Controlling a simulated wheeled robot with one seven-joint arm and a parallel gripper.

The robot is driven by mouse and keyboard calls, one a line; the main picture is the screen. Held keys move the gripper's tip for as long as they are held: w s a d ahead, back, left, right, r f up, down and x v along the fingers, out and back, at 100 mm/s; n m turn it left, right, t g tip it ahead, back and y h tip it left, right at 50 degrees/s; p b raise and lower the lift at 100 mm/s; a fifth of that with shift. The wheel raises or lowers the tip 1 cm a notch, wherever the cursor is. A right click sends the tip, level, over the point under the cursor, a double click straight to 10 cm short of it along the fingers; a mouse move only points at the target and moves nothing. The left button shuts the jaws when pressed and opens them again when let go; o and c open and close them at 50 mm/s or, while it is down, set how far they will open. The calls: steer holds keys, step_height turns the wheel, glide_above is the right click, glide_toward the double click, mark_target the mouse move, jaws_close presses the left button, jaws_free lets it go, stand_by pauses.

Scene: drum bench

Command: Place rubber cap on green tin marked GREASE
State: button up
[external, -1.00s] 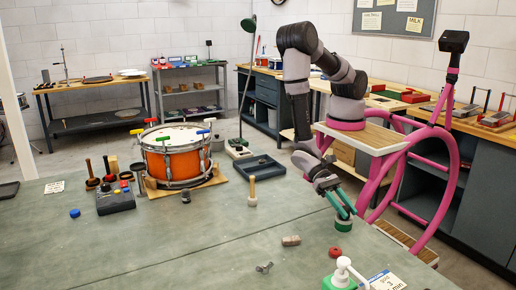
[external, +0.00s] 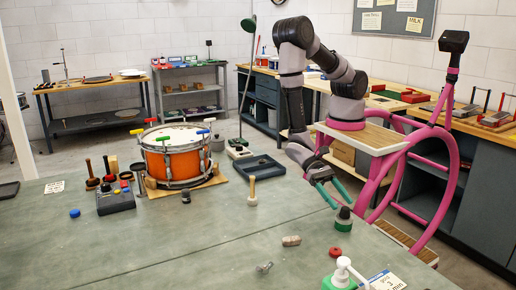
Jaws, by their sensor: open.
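A small green tin (external: 343,225) stands on the bench top at the right; any lettering on it is too small to read. A dark cap (external: 344,213) sits on top of the tin and looks upright. My gripper (external: 342,203) is open, its two teal fingers spread just above and behind the cap. From this view I cannot tell whether a fingertip still touches the cap.
A red round piece (external: 335,252), a pale cork-like block (external: 291,241), a metal wing bolt (external: 264,267) and a green pump bottle (external: 341,278) lie or stand nearby in front. A wooden-handled tool (external: 252,192) stands to the left.

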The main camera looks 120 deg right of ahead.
steer(key=v, duration=0.8)
steer(key=s+d+r+n+h, duration=0.1)
steer(key=d+r+n, duration=0.2)
steer(key=r, duration=0.3)
steer(key=s+d+r+n+g+h, duration=0.1)
steer(key=d+r+n, duration=0.15)
steer(key=r, duration=0.45)
steer(key=s+d+r+n+h, duration=0.1)
steer(key=d+r+n, duration=0.15)
steer(key=r, duration=0.35)
steer(key=s+d+r+n+t+h, duration=0.3)
steer(key=s+d+r+t+h, duration=0.1)
steer(key=d+r, duration=0.5)
steer(key=s+d+r+n+t+h, duration=0.2)
steer(key=s+d+r+t+h, duration=0.2)
steer(key=d+r, duration=0.4)
steer(key=shift+s+d+r+n, duration=0.4)
steer(key=shift+s+d, duration=0.15)
steer(key=shift+d, duration=0.1)
